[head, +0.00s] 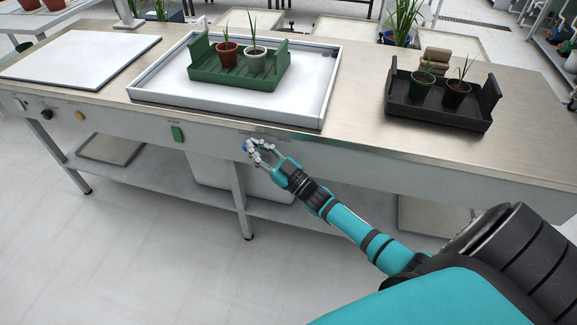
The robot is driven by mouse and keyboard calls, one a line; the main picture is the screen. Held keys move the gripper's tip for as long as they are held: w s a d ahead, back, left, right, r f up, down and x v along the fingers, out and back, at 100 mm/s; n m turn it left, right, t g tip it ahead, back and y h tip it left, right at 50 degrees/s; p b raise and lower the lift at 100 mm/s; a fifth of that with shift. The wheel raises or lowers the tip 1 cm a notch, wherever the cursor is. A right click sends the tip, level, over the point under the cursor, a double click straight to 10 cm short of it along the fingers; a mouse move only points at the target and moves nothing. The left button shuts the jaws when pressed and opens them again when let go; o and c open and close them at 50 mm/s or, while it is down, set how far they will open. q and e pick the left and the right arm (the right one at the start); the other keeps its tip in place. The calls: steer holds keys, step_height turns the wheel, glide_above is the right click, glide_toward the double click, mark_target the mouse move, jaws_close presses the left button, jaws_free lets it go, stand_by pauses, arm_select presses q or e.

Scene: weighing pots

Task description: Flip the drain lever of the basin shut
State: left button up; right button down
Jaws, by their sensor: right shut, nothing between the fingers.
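The basin (215,106) is a white, shallow, rimmed tray set in the bench top. On the bench's front face below it, a small blue part (246,147) shows at the fingertips of my right gripper (257,150); it looks like the drain lever, but the fingers partly hide it and its position cannot be told. My right gripper is shut with nothing held, its tips at or very close to the blue part; contact is unclear. My left gripper is not in view.
A green carrier (205,70) with two potted plants stands in the basin. A black carrier (435,114) with two pots stands at right. A white board (80,58) lies at left. A green part (177,133) and knobs (79,115) are on the bench front. Floor in front is clear.

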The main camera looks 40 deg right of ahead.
stand_by(0.4)
steer(key=v, duration=1.2)
